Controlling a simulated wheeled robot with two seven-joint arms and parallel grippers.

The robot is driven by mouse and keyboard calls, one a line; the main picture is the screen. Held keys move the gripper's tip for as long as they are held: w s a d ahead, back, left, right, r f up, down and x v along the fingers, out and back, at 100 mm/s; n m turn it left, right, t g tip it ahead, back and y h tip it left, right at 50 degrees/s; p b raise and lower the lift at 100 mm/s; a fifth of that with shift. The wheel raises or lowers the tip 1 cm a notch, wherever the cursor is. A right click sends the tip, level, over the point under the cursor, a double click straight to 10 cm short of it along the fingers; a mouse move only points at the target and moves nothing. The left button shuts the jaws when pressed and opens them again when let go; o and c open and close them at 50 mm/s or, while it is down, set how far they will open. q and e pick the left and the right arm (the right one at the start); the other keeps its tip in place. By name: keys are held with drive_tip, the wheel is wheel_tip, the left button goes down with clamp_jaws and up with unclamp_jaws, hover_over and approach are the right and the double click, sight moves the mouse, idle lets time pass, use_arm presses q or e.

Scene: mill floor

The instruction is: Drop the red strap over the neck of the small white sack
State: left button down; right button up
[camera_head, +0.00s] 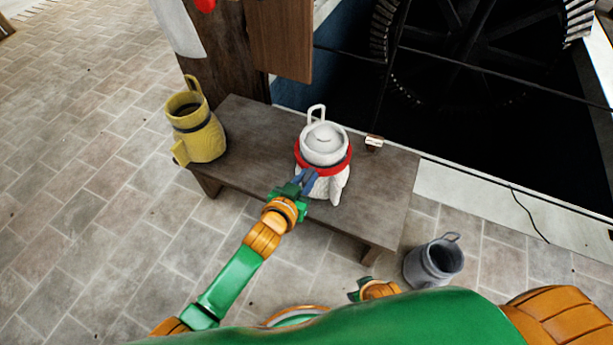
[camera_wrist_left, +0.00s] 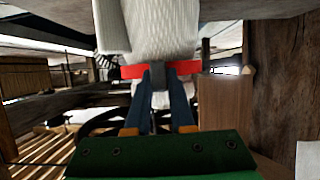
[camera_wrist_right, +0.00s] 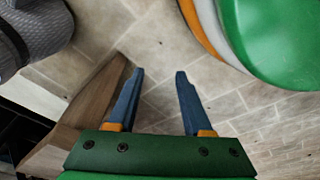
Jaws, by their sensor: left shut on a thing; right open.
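The small white sack (camera_head: 323,145) stands upright on a wooden bench (camera_head: 255,130), with a pale loop above its top. The red strap (camera_head: 338,169) runs across its front and both sides just below the rim; its back part is hidden. My left gripper (camera_head: 308,180) is at the sack's front, shut on the strap. In the left wrist view the strap (camera_wrist_left: 132,71) crosses the white sack (camera_wrist_left: 160,30) and the fingertips (camera_wrist_left: 158,75) pinch it. My right gripper (camera_wrist_right: 160,75) is open and empty above the floor, low in the head view (camera_head: 365,289).
A yellow sack (camera_head: 200,140) with a dark band is at the bench's left end. A small white-topped block (camera_head: 374,142) lies right of the white sack. A grey sack (camera_head: 434,262) stands on the floor at front right. A dark pit with gears lies behind the bench.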

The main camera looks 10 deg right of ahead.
idle(0.3)
use_arm(q)
drive_tip(key=c, duration=0.7)
unclamp_jaws()
use_arm(e)
drive_tip(key=shift+r, duration=0.1)
use_arm(q)
drive_tip(key=p+v, duration=0.4)
drive_tip(key=v, duration=0.3)
use_arm(e)
drive_tip(key=s+d, duration=0.1)
drive_tip(key=s+d+f, duration=0.1)
drive_tip(key=s, duration=0.1)
drive_tip(key=shift+s+d, duration=0.2)
drive_tip(key=shift+s, duration=0.1)
